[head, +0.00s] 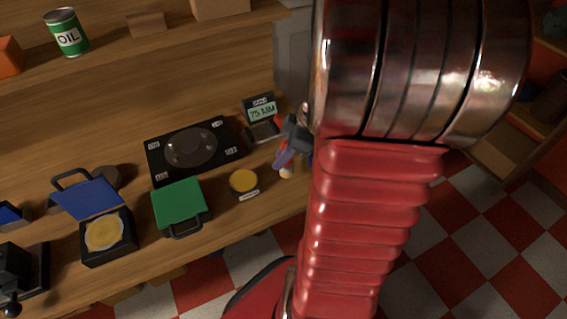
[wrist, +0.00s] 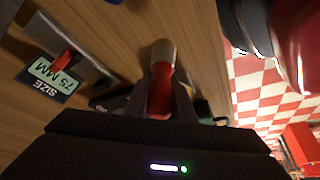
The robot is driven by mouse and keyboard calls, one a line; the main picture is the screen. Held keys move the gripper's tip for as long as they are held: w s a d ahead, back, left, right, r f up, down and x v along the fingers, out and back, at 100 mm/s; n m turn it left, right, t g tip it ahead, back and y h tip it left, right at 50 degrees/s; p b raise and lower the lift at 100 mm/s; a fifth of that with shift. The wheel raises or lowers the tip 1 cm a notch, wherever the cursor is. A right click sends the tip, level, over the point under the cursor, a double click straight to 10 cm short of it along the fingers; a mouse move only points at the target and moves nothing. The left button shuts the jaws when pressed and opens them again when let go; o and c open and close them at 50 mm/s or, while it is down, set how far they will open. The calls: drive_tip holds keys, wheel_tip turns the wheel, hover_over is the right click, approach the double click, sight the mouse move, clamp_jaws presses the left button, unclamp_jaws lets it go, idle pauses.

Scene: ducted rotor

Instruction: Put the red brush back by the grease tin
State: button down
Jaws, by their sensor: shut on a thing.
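The red brush (wrist: 160,92) is between my gripper's fingers (wrist: 164,84) in the wrist view. Its pale tip points away from the gripper, over the wooden bench. In the head view my gripper (head: 293,145) is small and partly hidden behind my arm, near the bench's right end. The pale brush tip (head: 287,172) shows just below it. A round tin with a yellow top (head: 244,182), likely the grease tin, stands on the bench to the left of the gripper, with a small label at its front. I cannot tell whether the brush touches the bench.
A gauge reading 75 MM (head: 262,112) stands close behind the gripper; it also shows in the wrist view (wrist: 52,74). Checkered floor lies beyond the bench edge.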

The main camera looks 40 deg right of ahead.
drive_tip(key=shift+f, duration=1.85)
drive_tip(key=shift+f, duration=0.1)
drive_tip(key=c, duration=1.5)
unclamp_jaws()
drive_tip(key=v, duration=1.2)
